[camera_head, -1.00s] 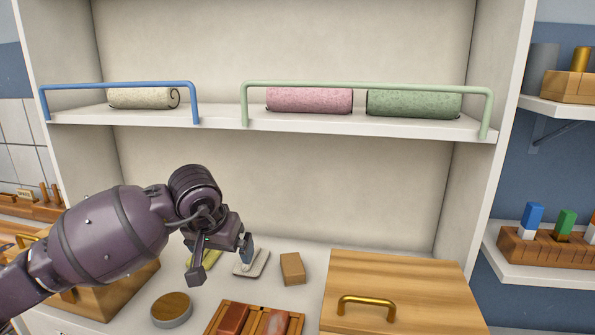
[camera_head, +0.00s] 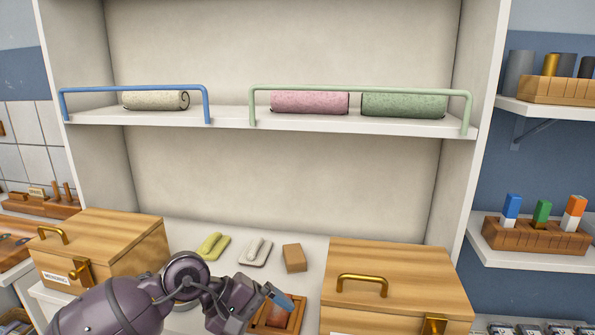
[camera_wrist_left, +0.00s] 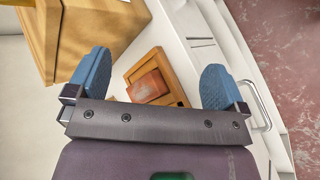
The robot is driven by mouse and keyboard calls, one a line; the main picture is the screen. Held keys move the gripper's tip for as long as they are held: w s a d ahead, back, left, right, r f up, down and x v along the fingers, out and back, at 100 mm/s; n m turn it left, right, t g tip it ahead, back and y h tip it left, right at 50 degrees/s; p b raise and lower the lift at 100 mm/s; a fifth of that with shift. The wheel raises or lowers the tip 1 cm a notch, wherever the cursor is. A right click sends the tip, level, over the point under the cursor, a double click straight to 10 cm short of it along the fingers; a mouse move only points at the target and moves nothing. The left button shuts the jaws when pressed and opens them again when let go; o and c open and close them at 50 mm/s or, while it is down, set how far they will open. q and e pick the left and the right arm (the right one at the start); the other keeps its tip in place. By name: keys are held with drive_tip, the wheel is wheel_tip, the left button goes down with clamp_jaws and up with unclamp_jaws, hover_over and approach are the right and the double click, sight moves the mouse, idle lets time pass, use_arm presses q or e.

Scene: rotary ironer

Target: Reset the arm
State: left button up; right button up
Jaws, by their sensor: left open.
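My left arm comes in from the lower left of the head view. Its gripper (camera_head: 262,308) is low over the front of the counter, beside a small wooden tray (camera_head: 297,322) that it partly hides. In the left wrist view, my left gripper (camera_wrist_left: 155,88) has its two blue fingertips spread wide with nothing between them in its grasp. The wooden tray (camera_wrist_left: 178,88) with a reddish block (camera_wrist_left: 149,86) shows beyond the fingers, apart from them. My right gripper is in neither view.
Wooden boxes with brass handles stand at left (camera_head: 120,235) and right (camera_head: 415,275). A yellow-green piece (camera_head: 213,246), a pale piece (camera_head: 255,251) and a tan block (camera_head: 294,258) lie between them. Rolled cloths (camera_head: 310,102) sit on the railed shelf above.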

use_arm(q)
drive_tip(key=s+d+n+h, duration=0.2)
drive_tip(key=s+n+h, duration=0.35)
drive_tip(key=n, duration=0.35)
drive_tip(key=s+a+f+m+t+y, duration=0.15)
drive_tip(key=a+m+t, duration=0.35)
drive_tip(key=m, duration=0.7)
drive_tip(key=a+f+m+t+y+p, duration=0.1)
drive_tip(key=a+f+m+t+y, duration=0.25)
drive_tip(key=m+t, duration=0.55)
drive_tip(key=s+a+f+m+t+y, duration=0.15)
drive_tip(key=a+m+t, duration=0.3)
drive_tip(key=m, duration=0.95)
drive_tip(key=s+a+f+n+g+y, duration=0.3)
drive_tip(key=s+f+n, duration=0.4)
drive_tip(key=n, duration=0.3)
drive_tip(key=s+a+f+n+g+y+p, duration=0.1)
drive_tip(key=s+a+f+n+g+y, duration=0.3)
drive_tip(key=s+a+f+n, duration=0.3)
wheel_tip(320, 180, down, 2)
drive_tip(key=s+n+y, duration=0.1)
drive_tip(key=n, duration=0.2)
drive_tip(key=shift+a+y, duration=0.3)
drive_tip(key=shift+s+f+g, duration=0.1)
drive_tip(key=shift+g, duration=0.15)
